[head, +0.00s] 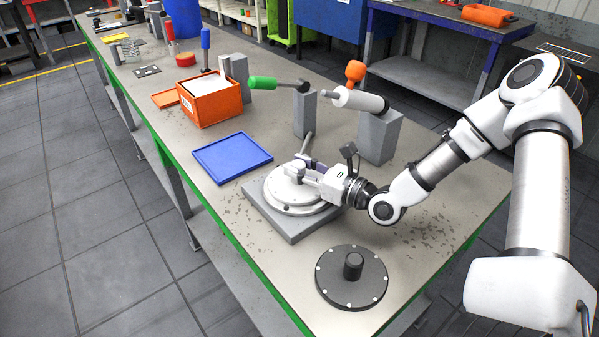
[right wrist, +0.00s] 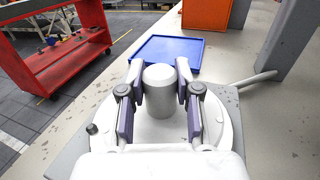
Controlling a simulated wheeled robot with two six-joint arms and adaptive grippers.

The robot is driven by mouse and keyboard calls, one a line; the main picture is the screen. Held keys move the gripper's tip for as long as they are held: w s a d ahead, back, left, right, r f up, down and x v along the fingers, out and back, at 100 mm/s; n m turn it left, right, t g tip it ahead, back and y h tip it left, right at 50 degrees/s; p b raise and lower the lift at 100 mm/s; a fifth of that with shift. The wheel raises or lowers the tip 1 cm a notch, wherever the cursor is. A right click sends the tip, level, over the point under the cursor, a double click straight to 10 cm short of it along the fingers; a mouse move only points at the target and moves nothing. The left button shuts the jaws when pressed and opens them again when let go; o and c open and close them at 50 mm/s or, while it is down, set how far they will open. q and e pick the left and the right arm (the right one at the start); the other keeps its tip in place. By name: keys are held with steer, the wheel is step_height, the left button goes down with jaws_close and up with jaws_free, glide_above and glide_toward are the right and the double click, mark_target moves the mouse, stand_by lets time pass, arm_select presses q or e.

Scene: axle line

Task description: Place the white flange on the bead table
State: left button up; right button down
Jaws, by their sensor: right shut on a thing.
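The white flange (head: 283,194) is a round disc with a raised hub, over the grey square base of the bead table (head: 298,232). In the right wrist view the flange's pale hub (right wrist: 160,88) stands between the finger pads, with the disc (right wrist: 212,122) spread around it. My right gripper (head: 306,170) reaches in from the right and is shut on the hub; it also shows in the right wrist view (right wrist: 160,95). The disc looks level and roughly centred over the base. I cannot tell whether it rests fully on the table. My left gripper is out of view.
A black flange (head: 352,278) lies at the front. A blue tray (head: 232,158) and an orange bin (head: 210,101) stand further left. Grey posts carrying a green-handled tool (head: 263,83) and a white cylinder (head: 358,101) stand behind. A thin rod (head: 307,143) sticks out behind the flange.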

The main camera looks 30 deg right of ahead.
steer(key=shift+r, duration=0.15)
steer(key=shift+s, duration=0.1)
steer(key=c, duration=0.8)
jaws_free()
steer(key=shift+f, duration=0.2)
steer(key=shift+r, duration=0.25)
steer(key=shift+s+d, duration=0.1)
steer(key=shift+s, duration=0.1)
steer(key=p+v, duration=1.1)
steer(key=p, duration=0.1)
steer(key=shift+s+r, duration=0.1)
steer(key=shift+s, duration=0.15)
steer(key=shift+f, duration=0.25)
